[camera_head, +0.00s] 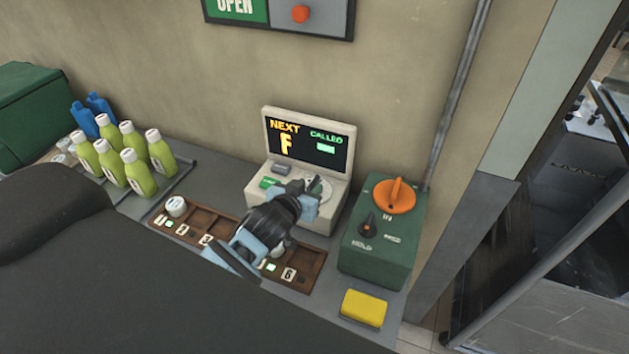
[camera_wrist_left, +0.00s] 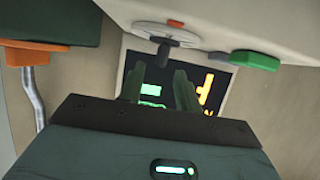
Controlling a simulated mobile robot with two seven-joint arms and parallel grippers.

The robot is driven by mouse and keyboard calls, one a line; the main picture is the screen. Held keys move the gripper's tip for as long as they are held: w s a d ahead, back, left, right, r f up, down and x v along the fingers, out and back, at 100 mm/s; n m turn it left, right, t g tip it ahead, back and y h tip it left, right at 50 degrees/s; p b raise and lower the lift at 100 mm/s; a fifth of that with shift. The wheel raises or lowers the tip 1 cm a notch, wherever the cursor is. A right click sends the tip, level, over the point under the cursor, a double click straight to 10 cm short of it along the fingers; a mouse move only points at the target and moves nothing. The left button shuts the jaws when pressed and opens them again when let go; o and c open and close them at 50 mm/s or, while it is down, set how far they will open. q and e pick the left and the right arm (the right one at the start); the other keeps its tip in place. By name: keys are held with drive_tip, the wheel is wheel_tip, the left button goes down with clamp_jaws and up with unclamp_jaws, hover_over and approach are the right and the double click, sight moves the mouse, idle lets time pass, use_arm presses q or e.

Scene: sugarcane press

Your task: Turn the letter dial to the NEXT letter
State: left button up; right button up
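The beige console (camera_head: 255,187) has a screen (camera_head: 309,143) reading "NEXT" with an orange F and "CALLED" with a green block. The pale round letter dial (camera_head: 325,187) is on its sloped front, partly hidden by my left gripper (camera_head: 306,196). In the left wrist view, which is turned over, the dial (camera_wrist_left: 166,33) and its dark grey knob (camera_wrist_left: 163,55) show just beyond my left gripper (camera_wrist_left: 160,76). Its two fingers are spread apart with nothing between them, one toward each side of the knob. Contact cannot be told. My right gripper is out of view.
A green box (camera_head: 376,250) with an orange knob (camera_head: 396,195) and a dark switch stands right of the console. A yellow block (camera_head: 364,308) lies in front of it. A brown slotted tray (camera_head: 305,277) lies under my left arm. Several green bottles (camera_head: 139,172) stand left.

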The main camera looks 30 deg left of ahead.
sight(313, 183)
use_arm(q)
drive_tip(key=shift+x, duration=2.45)
drive_tip(key=shift+c, duration=0.3)
clamp_jaws()
